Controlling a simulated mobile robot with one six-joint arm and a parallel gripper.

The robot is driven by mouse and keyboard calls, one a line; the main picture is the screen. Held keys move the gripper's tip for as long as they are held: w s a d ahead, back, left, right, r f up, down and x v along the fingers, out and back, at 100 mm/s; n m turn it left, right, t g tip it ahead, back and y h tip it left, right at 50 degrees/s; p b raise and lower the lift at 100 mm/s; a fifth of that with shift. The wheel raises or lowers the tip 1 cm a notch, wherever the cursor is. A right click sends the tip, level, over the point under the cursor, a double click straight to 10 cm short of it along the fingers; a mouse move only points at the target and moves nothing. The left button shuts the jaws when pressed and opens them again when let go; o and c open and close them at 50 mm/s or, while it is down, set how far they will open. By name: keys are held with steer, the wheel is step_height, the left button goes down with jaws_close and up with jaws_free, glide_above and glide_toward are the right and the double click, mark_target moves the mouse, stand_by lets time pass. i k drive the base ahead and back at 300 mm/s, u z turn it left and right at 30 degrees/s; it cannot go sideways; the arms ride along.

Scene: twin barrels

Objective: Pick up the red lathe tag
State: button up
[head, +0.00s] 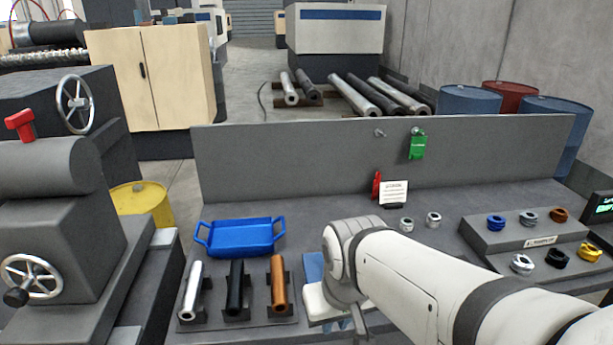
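A thin red piece (376,185), which looks like the red lathe tag, stands upright on the bench near the grey back panel. It is just left of a small white card (393,191), which may cover part of it. A green tag (417,147) hangs from a peg on the panel, and the peg (379,133) to its left is bare. My gripper (348,312) is low at the front of the bench, nearer to me than the red piece and apart from it. My arm mostly hides its fingers, so I cannot see whether they are open.
A blue tray (240,238) and a rack of three cylinders (236,290) lie to the left. Two small rings (433,218) sit right of the card. A stepped stand (525,238) with several coloured rings is at the right. The back panel (290,160) bounds the bench.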

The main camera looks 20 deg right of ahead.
mark_target(377, 183)
steer(key=u, duration=2.1)
steer(key=k, duration=1.45)
steer(key=z, duration=1.25)
steer(key=i, duration=1)
steer(key=z, duration=0.05)
